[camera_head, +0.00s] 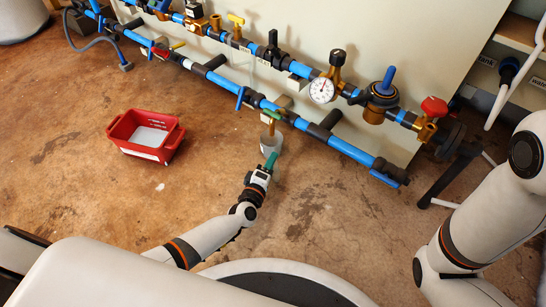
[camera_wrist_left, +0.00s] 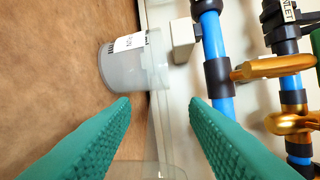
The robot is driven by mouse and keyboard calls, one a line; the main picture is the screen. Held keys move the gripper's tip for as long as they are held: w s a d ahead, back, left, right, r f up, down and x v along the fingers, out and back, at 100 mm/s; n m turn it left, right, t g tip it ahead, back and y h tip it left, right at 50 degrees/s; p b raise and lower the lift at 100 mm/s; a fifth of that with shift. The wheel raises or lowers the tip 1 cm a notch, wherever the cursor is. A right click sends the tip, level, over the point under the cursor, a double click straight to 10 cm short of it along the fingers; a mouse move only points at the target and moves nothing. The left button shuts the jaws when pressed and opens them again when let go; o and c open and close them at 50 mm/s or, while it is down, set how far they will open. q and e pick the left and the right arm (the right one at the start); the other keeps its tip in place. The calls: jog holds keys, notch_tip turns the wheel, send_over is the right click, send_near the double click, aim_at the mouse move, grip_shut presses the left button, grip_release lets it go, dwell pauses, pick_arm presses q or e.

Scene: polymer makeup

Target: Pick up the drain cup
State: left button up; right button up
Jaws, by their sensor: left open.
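The drain cup (camera_head: 269,146), a small translucent grey cup, stands on the floor below the lower blue pipe in the head view. In the left wrist view the cup (camera_wrist_left: 125,68) lies sideways in the picture, with a white printed label. My left gripper (camera_head: 270,161) has green fingers and is close in front of the cup. In the left wrist view the open fingers (camera_wrist_left: 160,102) have the cup beyond their tips, offset toward the left finger; nothing is held. My right arm shows at the right, but its gripper is out of view.
Blue pipes (camera_head: 346,149) with valves and a pressure gauge (camera_head: 322,90) run along a pale panel (camera_head: 420,35) just behind the cup. A red bin (camera_head: 172,142) stands on the floor to the left. The brown floor (camera_head: 90,205) between is mostly clear.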

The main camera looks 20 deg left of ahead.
pick_arm(q)
jog(key=w, duration=0.1)
jog(key=w+b, duration=0.1)
jog(key=w, duration=0.1)
jog(key=shift+w+d+f, duration=0.15)
jog(key=shift+f, duration=0.1)
jog(key=shift+c, duration=0.2)
grip_shut()
jog(key=shift+r, duration=0.2)
